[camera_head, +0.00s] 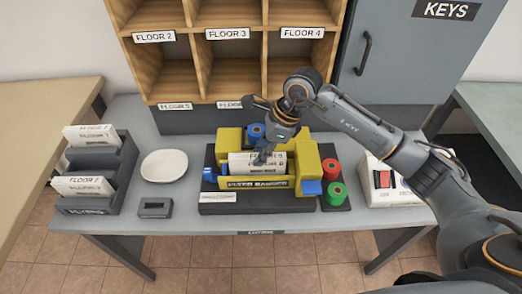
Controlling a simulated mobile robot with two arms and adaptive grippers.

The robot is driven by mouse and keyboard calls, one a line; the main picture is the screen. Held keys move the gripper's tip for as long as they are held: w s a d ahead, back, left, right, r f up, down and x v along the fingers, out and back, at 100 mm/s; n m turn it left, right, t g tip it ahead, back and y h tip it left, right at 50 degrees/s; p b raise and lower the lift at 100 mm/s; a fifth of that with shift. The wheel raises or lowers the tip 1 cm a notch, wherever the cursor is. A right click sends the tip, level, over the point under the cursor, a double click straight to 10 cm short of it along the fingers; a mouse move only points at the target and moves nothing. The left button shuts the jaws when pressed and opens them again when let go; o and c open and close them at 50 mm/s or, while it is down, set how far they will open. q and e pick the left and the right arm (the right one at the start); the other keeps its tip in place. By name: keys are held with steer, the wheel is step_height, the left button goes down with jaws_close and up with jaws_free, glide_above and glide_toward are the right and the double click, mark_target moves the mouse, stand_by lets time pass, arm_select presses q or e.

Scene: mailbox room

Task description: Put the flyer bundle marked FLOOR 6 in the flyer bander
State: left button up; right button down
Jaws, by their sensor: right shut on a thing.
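The yellow and black flyer bander (255,183) stands in the middle of the grey table. A white flyer bundle (243,162) stands upright in the bander's slot, or just over it; I cannot tell whether it touches the bottom. Its marking is too small and partly covered to read. My right gripper (266,156) points down and is shut on this bundle at its right part, hiding some of it. My left gripper is not in view.
A dark flyer rack (95,207) at the left holds more bundles. A white dish (164,165) and a small dark block (155,208) lie beside it. Wooden pigeonholes (228,77) rise behind.

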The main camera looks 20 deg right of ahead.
steer(key=c, duration=1.1)
jaws_free()
steer(key=shift+o, duration=0.2)
steer(key=shift+r, duration=0.1)
steer(key=shift+r+p, duration=1.85)
steer(key=shift+r, duration=1.6)
